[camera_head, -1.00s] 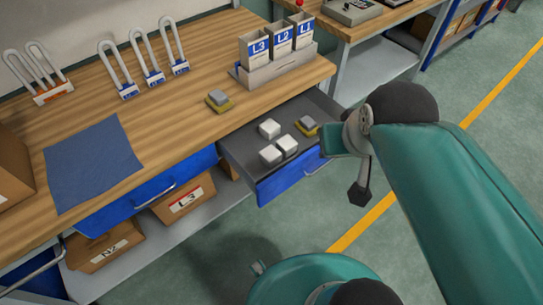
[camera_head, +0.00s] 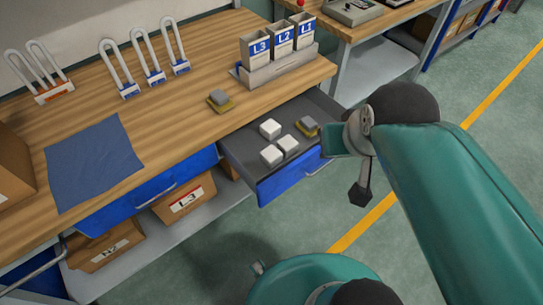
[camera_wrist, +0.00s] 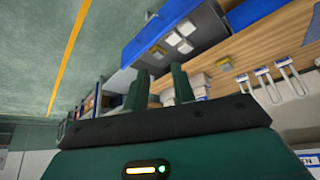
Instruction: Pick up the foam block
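Three white blocks (camera_head: 271,129) sit in the open blue-fronted drawer (camera_head: 290,181). A grey block on a yellow base (camera_head: 308,126) lies in the same drawer, near its right end. A similar grey and yellow block (camera_head: 219,101) lies on the workbench. I cannot tell for sure which of these is the foam block. In the wrist view, my gripper (camera_wrist: 160,70) has its two fingers apart with nothing between them. The drawer with the white blocks (camera_wrist: 175,38) shows beyond the fingertips, and my gripper touches none of them.
The wooden workbench (camera_head: 175,100) carries a blue cloth (camera_head: 90,162), several U-shaped white pieces (camera_head: 150,62) and a grey rack (camera_head: 278,66) of labelled bins. Cardboard boxes (camera_head: 185,200) stand on the shelf below. The green floor right of the drawer is open.

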